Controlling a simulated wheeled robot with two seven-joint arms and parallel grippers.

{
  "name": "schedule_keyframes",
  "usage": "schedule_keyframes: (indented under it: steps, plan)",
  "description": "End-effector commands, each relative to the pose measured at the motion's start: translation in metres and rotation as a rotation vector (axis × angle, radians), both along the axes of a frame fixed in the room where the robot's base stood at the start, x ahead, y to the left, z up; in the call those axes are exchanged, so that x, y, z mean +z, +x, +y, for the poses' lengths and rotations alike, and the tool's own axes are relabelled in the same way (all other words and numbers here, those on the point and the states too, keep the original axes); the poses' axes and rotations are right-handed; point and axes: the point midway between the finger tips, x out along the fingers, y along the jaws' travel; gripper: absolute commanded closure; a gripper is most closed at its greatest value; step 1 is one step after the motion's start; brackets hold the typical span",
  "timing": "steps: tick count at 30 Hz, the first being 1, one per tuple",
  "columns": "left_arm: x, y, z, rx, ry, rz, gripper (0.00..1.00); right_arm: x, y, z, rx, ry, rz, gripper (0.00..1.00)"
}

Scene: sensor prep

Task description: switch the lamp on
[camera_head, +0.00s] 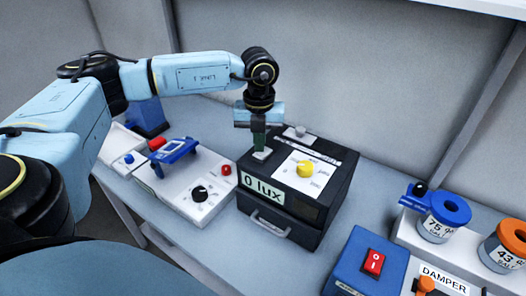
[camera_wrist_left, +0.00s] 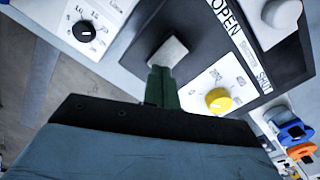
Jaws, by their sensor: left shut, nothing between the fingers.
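The lamp box is a black box (camera_head: 318,207) on the bench, with a label reading 0 lux (camera_head: 262,194) on its front. A yellow knob (camera_head: 305,168) sits on a white dial plate on its top; it also shows in the wrist view (camera_wrist_left: 218,101). A small light grey square button (camera_head: 262,154) lies left of the dial and shows in the wrist view (camera_wrist_left: 168,52). My left gripper (camera_head: 260,146) is shut and empty, pointing down with its dark green fingertips right at this button. I cannot tell whether they touch it. My right gripper is out of view.
A grey round knob (camera_head: 294,132) beside an OPEN/SHUT label is at the box's back. A white unit with a black knob (camera_head: 199,194) stands left. A blue box with a red rocker switch (camera_head: 374,263) and ring-topped jars (camera_head: 444,216) stand right.

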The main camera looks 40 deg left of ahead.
Motion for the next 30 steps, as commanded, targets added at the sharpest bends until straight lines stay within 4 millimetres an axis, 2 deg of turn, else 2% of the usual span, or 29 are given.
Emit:
schedule_keyframes:
  steps: [30]
  plan:
    - [-0.016, 0.0, 0.0, 0.0, 0.0, -0.001, 1.0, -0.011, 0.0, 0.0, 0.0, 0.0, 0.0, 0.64]
